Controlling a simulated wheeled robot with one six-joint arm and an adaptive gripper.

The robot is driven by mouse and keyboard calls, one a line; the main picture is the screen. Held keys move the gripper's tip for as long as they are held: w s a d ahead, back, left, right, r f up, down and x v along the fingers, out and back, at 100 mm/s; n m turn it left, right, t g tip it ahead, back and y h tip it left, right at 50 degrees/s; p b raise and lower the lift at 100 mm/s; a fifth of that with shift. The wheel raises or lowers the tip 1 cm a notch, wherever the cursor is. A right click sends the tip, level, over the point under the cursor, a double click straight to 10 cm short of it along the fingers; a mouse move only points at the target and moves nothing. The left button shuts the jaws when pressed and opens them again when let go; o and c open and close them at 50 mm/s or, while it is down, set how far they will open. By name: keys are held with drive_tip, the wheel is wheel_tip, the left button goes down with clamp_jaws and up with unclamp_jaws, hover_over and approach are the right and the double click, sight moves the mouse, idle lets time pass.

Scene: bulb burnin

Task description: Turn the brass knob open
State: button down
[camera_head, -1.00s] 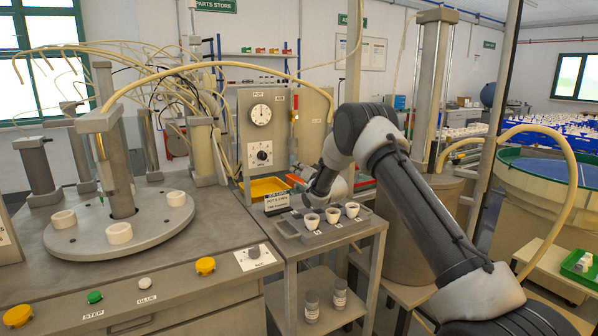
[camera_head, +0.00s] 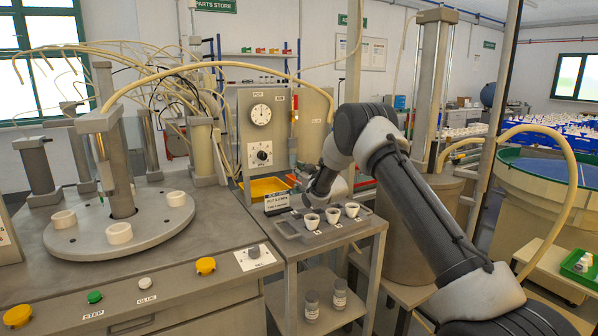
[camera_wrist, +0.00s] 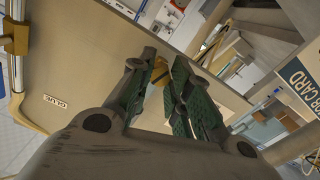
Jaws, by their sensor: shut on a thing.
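The brass knob (camera_wrist: 160,72) shows as a small yellow piece between my fingertips in the wrist view. It sits against the tan panel (camera_wrist: 85,60) marked GLUE. My gripper (camera_wrist: 158,82), with green ribbed pads, is shut on the knob. The fingers hide most of it, so I cannot tell how far it is turned. In the head view my gripper (camera_head: 304,178) is low in front of the tan panel (camera_head: 314,112), right of the gauge panel. The knob cannot be made out there.
A grey rack (camera_head: 290,226) with several white cups stands on the small cart just below my wrist. A yellow tray (camera_head: 264,188) lies left of the gripper. A brass fitting (camera_wrist: 15,38) with a hose is at the wrist view's upper left.

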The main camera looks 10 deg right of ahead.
drive_tip(key=shift+f+n, duration=0.2)
drive_tip(key=shift+n, duration=1.7)
